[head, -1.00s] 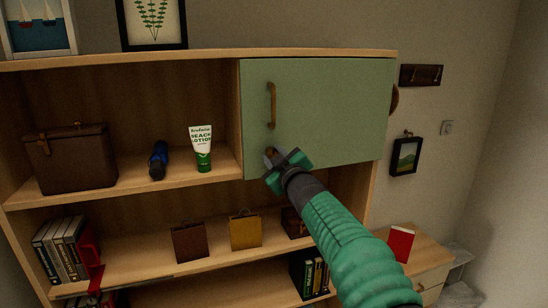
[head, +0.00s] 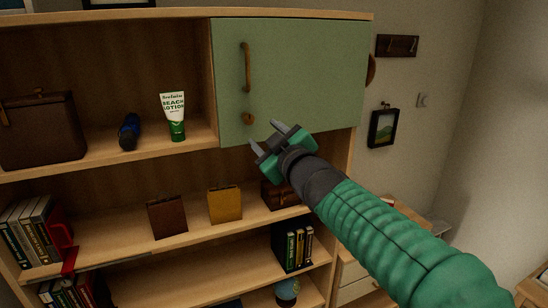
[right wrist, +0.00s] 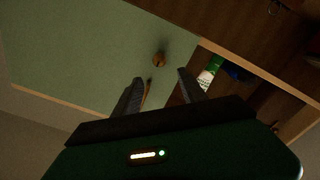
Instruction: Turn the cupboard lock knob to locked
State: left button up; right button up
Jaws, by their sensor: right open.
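The green cupboard door (head: 300,75) is closed, with a long vertical wooden handle (head: 247,67) on its left side. The small wooden lock knob (head: 249,119) sits below the handle, near the door's lower left corner. It also shows in the right wrist view (right wrist: 159,60), ahead of the fingers. Its turn position is too small to tell. My right gripper (head: 266,136) is open and empty, just below and right of the knob, apart from it. The right wrist view shows its two fingers (right wrist: 160,88) spread. My left gripper is not in view.
The open shelf left of the door holds a white and green lotion tube (head: 173,117), a dark blue cylinder (head: 129,131) and a brown case (head: 40,130).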

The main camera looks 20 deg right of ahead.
jog(key=s, duration=0.4)
jog(key=shift+s+d+b, duration=0.1)
jog(key=shift+s+b, duration=0.25)
jog(key=shift+s, duration=0.05)
jog(key=shift+w, duration=0.1)
jog(key=shift+f, duration=0.15)
jog(key=s+f+m+g+h, duration=0.1)
jog(key=s+f+m+g, duration=0.2)
jog(key=f, duration=1.1)
jog(key=s+f+m+g, duration=0.15)
jog(key=f+g, duration=0.25)
jog(key=f, duration=1)
jog(key=s+a+f+m+g, duration=0.2)
jog(key=s+f+g, duration=0.6)
jog(key=s+f, duration=1.1)
jog(key=shift+s+a+f+m, duration=0.25)
jog(key=shift+s+a+m, duration=0.05)
jog(key=shift+s+m, duration=0.25)
